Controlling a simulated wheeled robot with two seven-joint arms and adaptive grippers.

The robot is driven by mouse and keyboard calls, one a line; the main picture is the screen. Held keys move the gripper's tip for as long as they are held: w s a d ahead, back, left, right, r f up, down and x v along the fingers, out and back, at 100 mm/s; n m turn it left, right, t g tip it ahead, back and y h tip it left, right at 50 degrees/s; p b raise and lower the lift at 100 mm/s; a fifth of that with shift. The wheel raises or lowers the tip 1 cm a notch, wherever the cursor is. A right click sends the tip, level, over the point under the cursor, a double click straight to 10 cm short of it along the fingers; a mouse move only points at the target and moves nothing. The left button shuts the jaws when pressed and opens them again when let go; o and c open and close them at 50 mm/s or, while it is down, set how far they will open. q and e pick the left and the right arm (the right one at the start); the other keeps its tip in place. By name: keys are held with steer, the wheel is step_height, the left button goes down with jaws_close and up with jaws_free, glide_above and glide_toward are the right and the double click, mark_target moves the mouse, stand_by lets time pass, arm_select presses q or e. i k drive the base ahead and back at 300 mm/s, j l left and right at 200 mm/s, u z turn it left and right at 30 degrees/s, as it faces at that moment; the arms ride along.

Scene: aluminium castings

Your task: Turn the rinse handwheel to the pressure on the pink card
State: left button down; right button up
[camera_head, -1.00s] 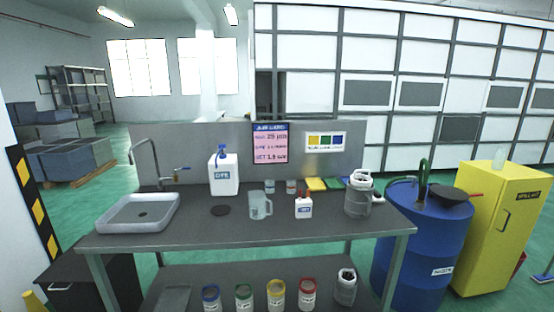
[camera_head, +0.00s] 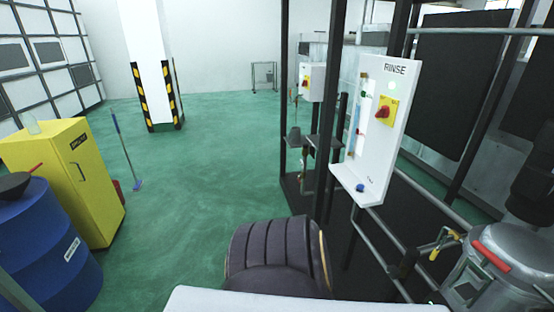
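A white panel marked RINSE (camera_head: 394,150) stands upright on a dark frame right of centre. It carries a red knob on a yellow plate (camera_head: 383,112), a vertical tube gauge (camera_head: 357,118) and a small green part. A small blue round knob (camera_head: 361,187) sits near its lower edge. I cannot tell for certain which part is the rinse handwheel, and the gauge reading is too small to make out. The pink card is out of view now. Neither of my grippers is in view.
A yellow cabinet (camera_head: 72,170) and a blue drum (camera_head: 45,250) stand at the left. A black-and-yellow striped pillar (camera_head: 158,95) stands farther back. Pipes and a metal vessel (camera_head: 505,265) are at the lower right. Green floor is open between cabinet and frame.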

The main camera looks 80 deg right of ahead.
mark_target(393, 271)
steer(key=z, duration=4.7)
